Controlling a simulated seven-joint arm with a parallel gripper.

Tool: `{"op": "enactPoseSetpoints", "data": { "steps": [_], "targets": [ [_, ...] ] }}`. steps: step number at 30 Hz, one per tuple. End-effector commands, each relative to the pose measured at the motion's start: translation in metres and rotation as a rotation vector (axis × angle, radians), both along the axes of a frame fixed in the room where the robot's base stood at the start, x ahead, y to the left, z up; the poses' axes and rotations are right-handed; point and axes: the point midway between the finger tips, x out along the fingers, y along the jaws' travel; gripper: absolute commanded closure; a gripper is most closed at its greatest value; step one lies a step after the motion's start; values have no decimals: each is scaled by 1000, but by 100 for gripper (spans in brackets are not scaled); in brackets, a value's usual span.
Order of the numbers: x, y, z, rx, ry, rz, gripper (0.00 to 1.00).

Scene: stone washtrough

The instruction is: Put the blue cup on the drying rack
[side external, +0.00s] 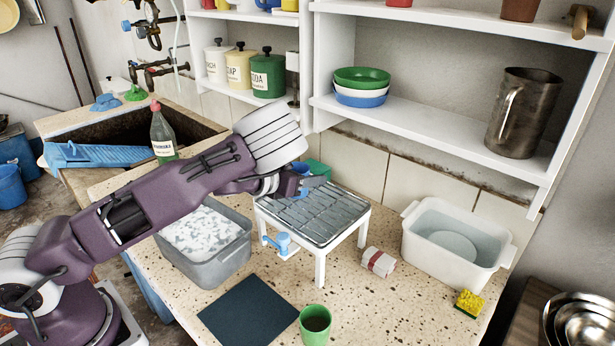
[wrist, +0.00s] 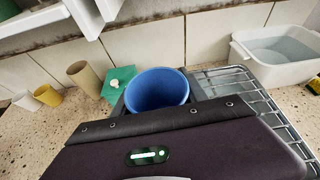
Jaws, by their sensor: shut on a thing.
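The blue cup (wrist: 158,88) is upright between the fingers of my gripper (side external: 304,187) in the wrist view, with its open mouth showing. My gripper is shut on it. In the side view only a bit of the blue cup (side external: 301,168) shows behind the gripper. The gripper is at the rack's back left part, and the rack's wire grid (wrist: 240,82) lies just right of the cup in the wrist view. The cup's base is hidden, so I cannot tell whether it touches the rack.
A green box (wrist: 119,82) stands close left of the cup. White shelves (side external: 330,60) hang above the back. A grey suds tub (side external: 243,252) is left of the rack, a white basin (side external: 480,279) right. A green cup (side external: 314,330) and dark mat (side external: 248,312) lie in front.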

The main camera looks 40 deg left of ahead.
Motion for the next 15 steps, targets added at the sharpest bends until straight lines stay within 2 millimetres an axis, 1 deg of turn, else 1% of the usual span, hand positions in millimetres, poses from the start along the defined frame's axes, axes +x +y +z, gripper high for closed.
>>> {"op": "enactPoseSetpoints", "data": {
  "steps": [5,6,8,9,15],
  "targets": [
    [0,0,0,0,0,-1,96],
    [0,0,0,0,1,-1,43],
    [0,0,0,0,1,-1,32],
    [0,0,0,0,1,-1,28],
    [0,0,0,0,1,-1,28]
  ]
}}
